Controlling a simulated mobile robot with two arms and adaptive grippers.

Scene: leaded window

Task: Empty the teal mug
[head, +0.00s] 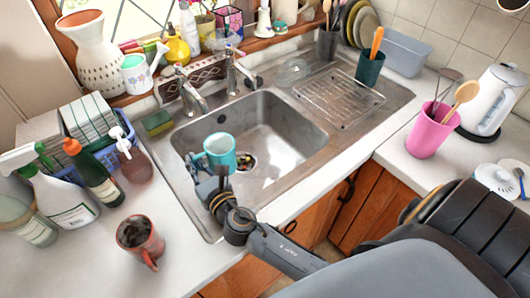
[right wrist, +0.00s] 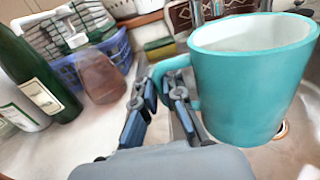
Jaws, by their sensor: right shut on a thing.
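The teal mug (head: 221,152) is held over the left part of the sink basin (head: 285,128), roughly upright with its mouth up. My right gripper (head: 208,174) is shut on the mug's handle, at the left side of the mug. In the right wrist view the teal mug (right wrist: 250,85) fills the right side, and the fingers of my right gripper (right wrist: 160,92) are on either side of its handle. The upper inner wall looks pale there. The mug's bottom and any contents are hidden. My left gripper is not in view.
A reddish mug (head: 140,238) stands on the front left counter, near spray bottles (head: 62,200) and a green bottle (head: 92,172). Two taps (head: 238,70) rise behind the basin. A wire rack (head: 338,97) lies on the drainboard. The basin's right part is clear.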

